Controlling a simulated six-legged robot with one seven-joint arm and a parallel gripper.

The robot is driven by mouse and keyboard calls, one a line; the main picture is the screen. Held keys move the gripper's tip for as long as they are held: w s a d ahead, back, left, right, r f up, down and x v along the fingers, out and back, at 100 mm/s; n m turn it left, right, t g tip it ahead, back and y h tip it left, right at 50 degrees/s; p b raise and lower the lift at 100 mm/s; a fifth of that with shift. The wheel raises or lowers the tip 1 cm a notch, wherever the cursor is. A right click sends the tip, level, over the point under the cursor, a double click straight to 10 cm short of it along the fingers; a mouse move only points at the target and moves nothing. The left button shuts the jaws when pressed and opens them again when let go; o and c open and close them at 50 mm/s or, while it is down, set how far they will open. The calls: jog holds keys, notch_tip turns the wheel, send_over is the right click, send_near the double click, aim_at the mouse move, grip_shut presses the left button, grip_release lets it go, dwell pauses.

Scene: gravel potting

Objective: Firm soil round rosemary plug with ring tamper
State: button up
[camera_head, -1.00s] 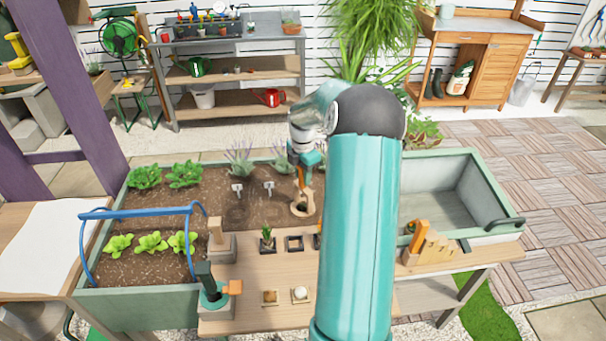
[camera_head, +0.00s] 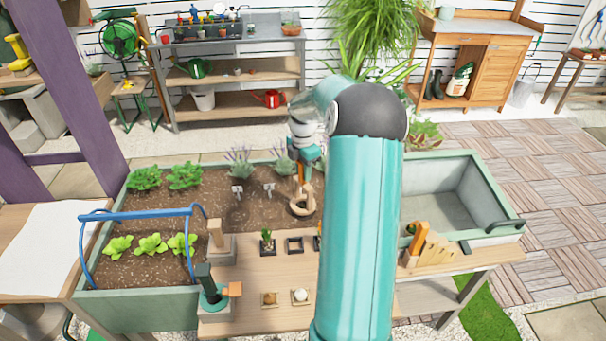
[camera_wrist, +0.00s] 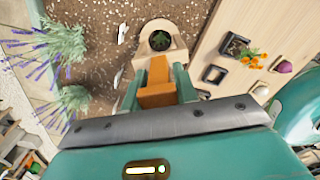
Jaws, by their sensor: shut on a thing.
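My gripper (camera_wrist: 158,88) is shut on the orange handle (camera_wrist: 156,74) of the ring tamper. The tamper's pale wooden ring (camera_wrist: 143,46) is at the far end of the handle. A small green plant, likely the rosemary plug (camera_wrist: 160,40), shows inside the ring's opening, with dark soil around it. In the head view my gripper (camera_head: 302,165) is above the soil bed (camera_head: 245,212), and the tamper's ring (camera_head: 301,204) is low at the bed's right part, beside my arm. Whether the ring presses on the soil is not clear.
Lavender (camera_head: 238,160) grows behind the ring, with white labels (camera_head: 237,191) nearby. A blue hoop (camera_head: 135,213) arches over lettuces at left.

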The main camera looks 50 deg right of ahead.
jog(key=shift+r, duration=3.75)
jog(key=shift+a, duration=0.1)
